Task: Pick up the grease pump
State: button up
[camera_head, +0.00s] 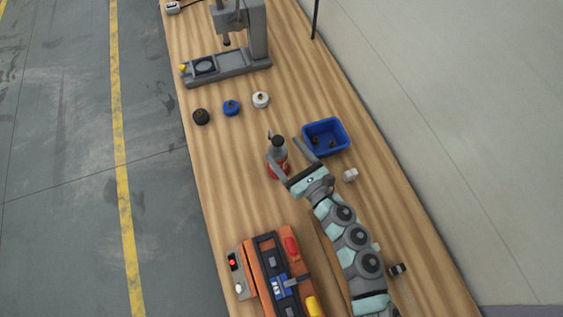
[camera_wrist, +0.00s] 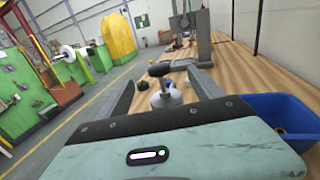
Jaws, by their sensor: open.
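The grease pump (camera_head: 279,166) stands upright on the wooden bench, with a grey and red body and a dark top. My gripper (camera_head: 282,149) is open, its fingers reaching along either side of the pump. In the wrist view, the pump's pale shoulder (camera_wrist: 166,97) and dark head (camera_wrist: 180,66) show between the spread fingers of my gripper (camera_wrist: 162,82). The pump's lower body is hidden there behind my gripper's palm. I cannot tell whether either finger touches it.
A blue bin (camera_head: 345,148) with small dark pieces stands close to the right. Black (camera_head: 201,117), blue (camera_head: 231,108) and white (camera_head: 261,100) small pots sit beyond the pump, before a grey press (camera_head: 258,35). An orange toolbox (camera_head: 262,270) lies at the near left.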

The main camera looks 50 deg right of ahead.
aim_at(283, 157)
notch_tip(283, 157, down, 5)
jog(key=b, duration=0.3)
jog(key=shift+a, duration=0.1)
jog(key=shift+p+x, duration=0.5)
jog(key=shift+x, duration=1.1)
jog(key=p+x, duration=0.1)
jog(key=x, duration=0.3)
jog(key=shift+w, duration=0.2)
jog(key=shift+c, duration=0.3)
jog(key=shift+r, duration=0.1)
grip_shut()
